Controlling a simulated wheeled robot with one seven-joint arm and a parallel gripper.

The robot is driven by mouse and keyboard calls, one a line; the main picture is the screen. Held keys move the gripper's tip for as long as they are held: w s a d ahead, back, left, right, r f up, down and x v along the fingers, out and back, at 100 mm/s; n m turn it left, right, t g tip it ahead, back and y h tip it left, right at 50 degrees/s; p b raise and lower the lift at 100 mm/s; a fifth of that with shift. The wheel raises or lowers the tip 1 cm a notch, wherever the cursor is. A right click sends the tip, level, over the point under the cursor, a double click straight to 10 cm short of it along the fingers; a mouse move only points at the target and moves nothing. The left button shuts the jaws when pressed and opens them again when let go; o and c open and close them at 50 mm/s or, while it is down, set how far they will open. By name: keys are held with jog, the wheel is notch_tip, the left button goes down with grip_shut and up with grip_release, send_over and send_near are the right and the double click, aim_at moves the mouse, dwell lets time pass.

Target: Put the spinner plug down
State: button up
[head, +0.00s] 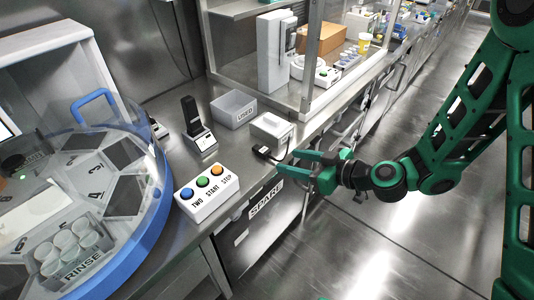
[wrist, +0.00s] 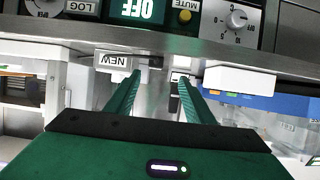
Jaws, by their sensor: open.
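A small black piece (head: 265,153), which looks like the plug, lies at the bench's front edge beside a small white box (head: 272,127). My gripper (head: 286,161) reaches in from the right, its two green fingers spread apart with their tips close to the black piece. In the wrist view my gripper (wrist: 159,78) is open, and I see nothing held between the fingers. A small dark shape (wrist: 177,77) shows by the right fingertip there; I cannot tell whether it is the plug or whether it touches the finger.
A white button box (head: 208,193) and a round, clear-lidded machine with a blue rim (head: 150,217) stand to the left. A grey bin marked USED (head: 233,109) and a black device on a base (head: 198,125) stand behind. A SPARE label (head: 266,200) is on the bench front.

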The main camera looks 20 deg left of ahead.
aim_at(266, 152)
jog(key=x, duration=0.5)
jog(key=shift+w+a, duration=0.1)
jog(key=shift+a, duration=0.15)
jog(key=shift+w+r+x, duration=0.1)
jog(key=shift+w+x, duration=0.05)
jog(key=shift+x, duration=0.8)
jog(key=shift+w+r+x, duration=0.1)
jog(key=shift+w+x, duration=0.05)
jog(key=shift+x, duration=0.75)
jog(key=shift+w+r+x, duration=0.1)
jog(key=shift+w+x, duration=0.05)
jog(key=shift+x, duration=0.8)
grip_shut()
jog(key=shift+r, duration=0.1)
